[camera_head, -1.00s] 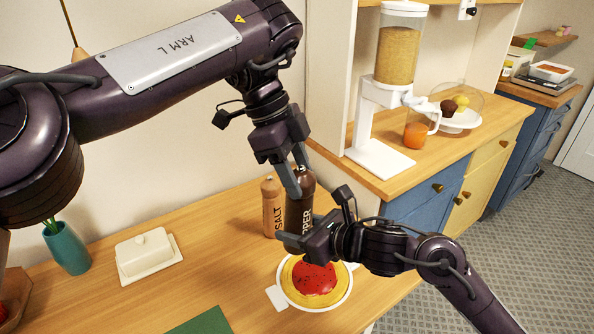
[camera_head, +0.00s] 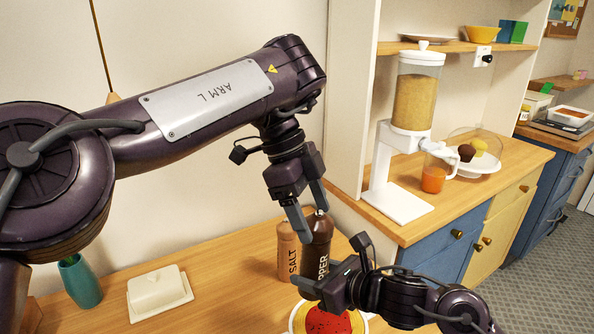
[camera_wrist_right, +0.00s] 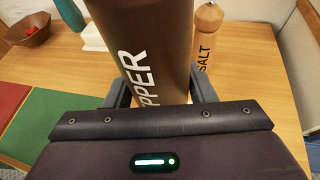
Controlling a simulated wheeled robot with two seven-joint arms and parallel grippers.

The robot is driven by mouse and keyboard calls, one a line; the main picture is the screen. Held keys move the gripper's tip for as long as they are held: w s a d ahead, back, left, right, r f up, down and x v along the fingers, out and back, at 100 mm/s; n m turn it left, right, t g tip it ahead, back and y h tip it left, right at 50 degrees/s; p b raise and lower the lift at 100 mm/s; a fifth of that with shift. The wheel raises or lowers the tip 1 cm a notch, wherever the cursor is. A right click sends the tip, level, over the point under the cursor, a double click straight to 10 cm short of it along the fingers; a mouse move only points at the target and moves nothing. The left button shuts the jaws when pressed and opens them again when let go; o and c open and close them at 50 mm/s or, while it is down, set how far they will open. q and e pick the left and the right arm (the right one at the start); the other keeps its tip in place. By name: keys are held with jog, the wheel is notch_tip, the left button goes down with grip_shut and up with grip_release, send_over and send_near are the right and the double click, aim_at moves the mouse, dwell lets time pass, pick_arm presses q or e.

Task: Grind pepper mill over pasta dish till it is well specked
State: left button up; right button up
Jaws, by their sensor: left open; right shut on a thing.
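The dark brown pepper mill (camera_head: 318,235), lettered in white, stands upright beside the salt mill in the head view. It also fills the middle of the right wrist view (camera_wrist_right: 160,40). My right gripper (camera_wrist_right: 162,90) is shut around its body. In the head view my right gripper (camera_head: 318,284) covers the mill's lower part. My left gripper (camera_head: 309,212) is open, with its fingers at the mill's top; contact is unclear. The pasta dish (camera_head: 330,322), with red sauce on a white plate, lies below my right gripper and is cut off by the frame; specks are hard to judge.
The pale wooden salt mill (camera_head: 287,252) stands just left of the pepper mill. A white butter dish (camera_head: 160,292) and teal vase (camera_head: 80,282) stand further left. A cereal dispenser (camera_head: 412,130) and orange drink jug (camera_head: 434,176) are on the right counter (camera_head: 470,205).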

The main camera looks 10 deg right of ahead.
pick_arm(q)
jog(key=v, duration=1)
jog(key=shift+r, duration=0.25)
jog(key=s+f+m+t, duration=0.1)
jog(key=s+m+t, duration=0.2)
jog(key=m, duration=0.9)
jog(key=s+m+t, duration=0.2)
jog(key=m, duration=1.1)
jog(key=x, duration=1.1)
jog(key=shift+s+d, duration=0.1)
jog(key=shift+d, duration=0.15)
jog(key=shift+r, duration=0.1)
